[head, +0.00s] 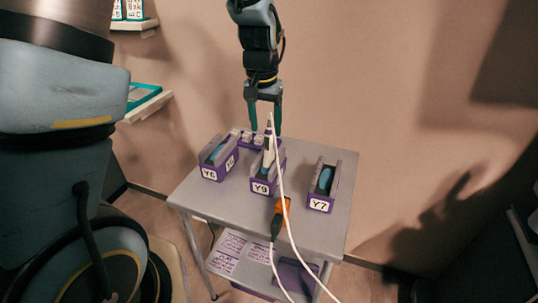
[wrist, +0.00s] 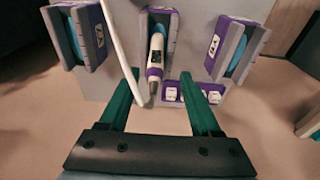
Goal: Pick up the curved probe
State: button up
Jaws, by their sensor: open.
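A white and purple probe (head: 268,157) stands in the middle holder, marked Y9 (head: 263,187), on the grey table. Its narrow end points up, and a white cable (head: 281,195) runs from the top. I cannot tell its curvature. In the wrist view the probe (wrist: 156,55) lies between the lines of my two fingers, and the cable (wrist: 122,45) passes left of it. My gripper (head: 266,128) is open and empty, pointing down around the probe's upper end; contact is not visible. The wrist view also shows my gripper (wrist: 158,73) with wide-spread fingers.
Holder Y6 (head: 212,172) stands left and holder Y7 (head: 321,204) right, each with a blue piece inside. A purple rack (head: 246,142) of small white blocks is behind. The table's right side (head: 338,225) is bare.

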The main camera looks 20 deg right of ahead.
aim_at(269, 144)
jog(key=shift+d+f+p, duration=0.25)
jog(key=shift+f+p, duration=0.2)
jog(key=shift+f, duration=0.85)
jog(key=shift+d+f+p, duration=0.25)
jog(key=shift+f+p, duration=0.15)
jog(key=shift+f, duration=0.9)
jog(key=shift+c, duration=0.2)
grip_shut()
jog(key=shift+w, duration=0.1)
